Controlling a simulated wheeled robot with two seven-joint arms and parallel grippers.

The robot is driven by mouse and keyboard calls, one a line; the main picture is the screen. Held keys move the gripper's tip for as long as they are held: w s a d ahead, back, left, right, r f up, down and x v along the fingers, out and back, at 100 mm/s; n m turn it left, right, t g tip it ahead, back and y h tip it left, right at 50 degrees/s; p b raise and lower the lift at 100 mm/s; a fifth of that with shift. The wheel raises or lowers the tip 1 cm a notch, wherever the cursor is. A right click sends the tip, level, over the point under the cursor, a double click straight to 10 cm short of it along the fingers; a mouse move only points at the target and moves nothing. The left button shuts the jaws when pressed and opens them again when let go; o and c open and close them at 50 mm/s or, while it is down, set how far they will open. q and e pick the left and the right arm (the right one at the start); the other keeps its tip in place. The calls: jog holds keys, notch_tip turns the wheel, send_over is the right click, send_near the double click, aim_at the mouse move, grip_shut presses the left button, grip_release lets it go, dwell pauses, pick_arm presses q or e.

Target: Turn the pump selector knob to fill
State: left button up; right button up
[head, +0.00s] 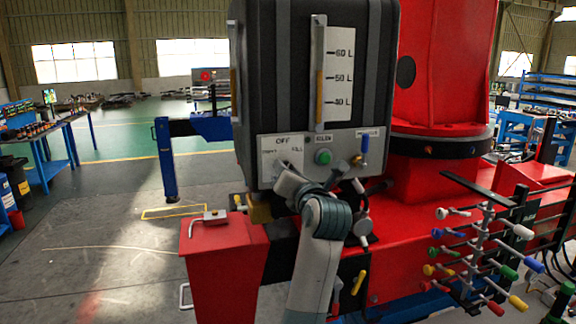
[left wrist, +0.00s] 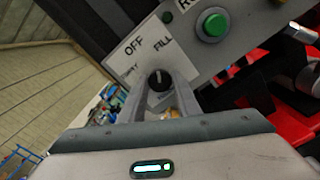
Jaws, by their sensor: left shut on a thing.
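The pump selector knob (left wrist: 160,78) is a small dark round knob on a pale label plate (left wrist: 128,55) with OFF, FILL and a partly hidden third word. In the left wrist view its light mark points roughly upward, on the FILL side of OFF; the exact setting is hard to tell. My left gripper (left wrist: 160,92) has its two fingers on either side of the knob and is shut on it. In the head view the label plate (head: 283,146) is on the front of the dark tank, and my left gripper (head: 284,170) mostly hides the knob. My right gripper is not in view.
A green button (head: 323,157) and a blue-handled lever (head: 365,147) are to the right of the label plate. The dark tank (head: 275,70) has a level gauge. A red box (head: 222,265) stands at lower left. A rack of coloured handles (head: 480,255) is at right.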

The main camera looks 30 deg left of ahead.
pick_arm(q)
jog(key=shift+r+m+p, duration=0.1)
jog(key=shift+m+p, duration=0.85)
jog(key=shift+m, duration=0.45)
jog(key=o, duration=1)
jog(key=shift+o, duration=0.2)
jog(key=shift+s+d, duration=0.1)
jog(key=b+v, duration=0.7)
jog(key=v, duration=1)
jog(key=shift+b, duration=0.35)
jog(key=shift+s, duration=0.1)
